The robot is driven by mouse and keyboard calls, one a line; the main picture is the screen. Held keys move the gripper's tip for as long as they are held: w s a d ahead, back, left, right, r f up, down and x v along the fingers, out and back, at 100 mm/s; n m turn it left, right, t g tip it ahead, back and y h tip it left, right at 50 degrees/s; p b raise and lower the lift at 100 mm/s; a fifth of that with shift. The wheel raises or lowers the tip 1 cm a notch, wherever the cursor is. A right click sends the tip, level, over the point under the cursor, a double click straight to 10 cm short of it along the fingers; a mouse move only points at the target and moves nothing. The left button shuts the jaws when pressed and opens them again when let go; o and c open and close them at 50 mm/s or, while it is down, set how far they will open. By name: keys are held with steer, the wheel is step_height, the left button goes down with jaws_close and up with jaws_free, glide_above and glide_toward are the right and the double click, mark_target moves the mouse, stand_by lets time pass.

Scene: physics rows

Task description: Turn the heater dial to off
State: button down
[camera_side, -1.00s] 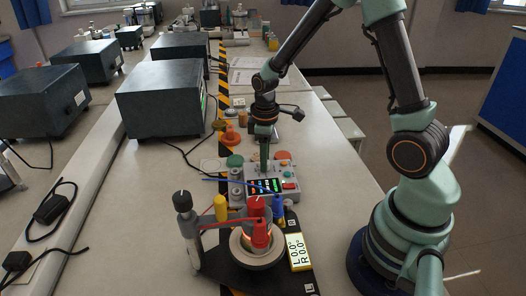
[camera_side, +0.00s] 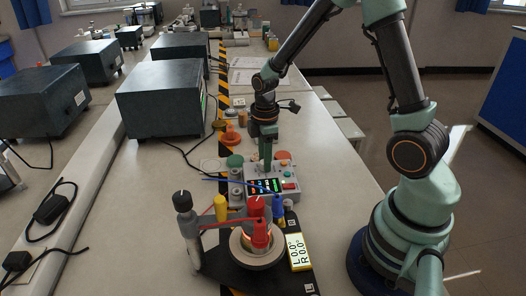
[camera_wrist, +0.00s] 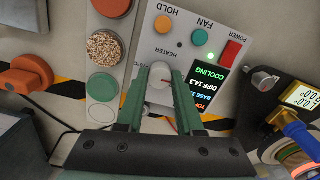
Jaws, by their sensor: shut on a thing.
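The grey control box (camera_side: 262,196) stands on the bench in the side view. In the wrist view its panel (camera_wrist: 182,12) shows the words HOLD, FAN, HEATER and POWER, upside down. The pale heater dial (camera_wrist: 160,72) is between the tips of my gripper (camera_wrist: 160,88), which is shut on it. In the side view my gripper (camera_side: 266,160) points down at the box, and the dial is mostly hidden. Where the dial's mark points cannot be told.
A black apparatus with a glowing ring (camera_side: 258,250) and red and blue parts stands just in front of the box. A yellow display (camera_side: 299,252) is beside it. Dark instrument cases (camera_side: 160,98) stand at the left. Round coloured samples (camera_wrist: 104,85) lie next to the box.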

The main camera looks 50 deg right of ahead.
steer(key=c, duration=0.5)
jaws_free()
steer(key=shift+c, duration=0.2)
step_height(320, 180, up, 12)
steer(key=shift+r, duration=0.1)
steer(key=s+a+r+m+t, duration=0.5)
steer(key=s+a+r+m, duration=0.1)
steer(key=m, duration=0.5)
steer(key=s+r, duration=0.1)
steer(key=s, duration=0.1)
steer(key=shift+s+a+r+t, duration=0.25)
steer(key=shift+s+r+t, duration=0.05)
steer(key=shift+s+r, duration=0.1)
